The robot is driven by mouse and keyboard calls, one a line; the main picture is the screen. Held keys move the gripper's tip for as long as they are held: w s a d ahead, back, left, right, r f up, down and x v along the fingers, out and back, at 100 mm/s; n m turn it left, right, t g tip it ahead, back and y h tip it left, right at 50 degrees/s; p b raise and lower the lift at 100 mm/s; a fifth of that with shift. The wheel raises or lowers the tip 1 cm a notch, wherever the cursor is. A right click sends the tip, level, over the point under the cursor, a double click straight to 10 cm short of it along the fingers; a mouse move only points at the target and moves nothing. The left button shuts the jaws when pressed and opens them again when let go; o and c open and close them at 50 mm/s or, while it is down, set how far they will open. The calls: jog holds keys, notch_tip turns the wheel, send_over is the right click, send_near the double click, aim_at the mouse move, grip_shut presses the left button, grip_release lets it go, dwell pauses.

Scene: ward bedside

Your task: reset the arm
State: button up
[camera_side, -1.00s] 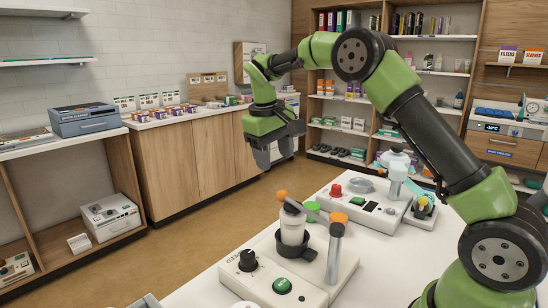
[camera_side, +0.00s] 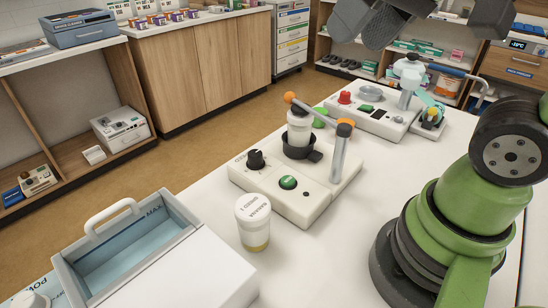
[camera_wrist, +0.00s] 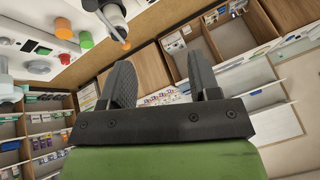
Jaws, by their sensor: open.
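My gripper (camera_wrist: 164,82) is open and empty in the wrist view. Its two grey fingers stand apart beyond the dark palm bar, with only the room behind them. In the side view its dark grey parts hang at the top edge, cut off by the frame, above and behind the bench machines. The green lower part of my arm stands at the right of that view. The links between are out of frame.
On the white table (camera_side: 335,262) stand a mixer-like machine (camera_side: 333,180) with a cup, a second machine (camera_side: 375,125), a lidded cup (camera_side: 253,222) and an open handled box (camera_side: 128,248). Bare tabletop lies between the lidded cup and my base.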

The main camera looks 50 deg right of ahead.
jog(key=shift+m+t+y, duration=0.3)
jog(key=shift+t, duration=0.3)
jog(key=s, duration=0.1)
jog(key=s+f, duration=0.1)
jog(key=s+a+f, duration=0.1)
jog(key=s, duration=0.1)
jog(key=shift+o, duration=0.3)
jog(key=shift+w+r, duration=0.1)
jog(key=shift+w, duration=0.05)
dwell(0.8)
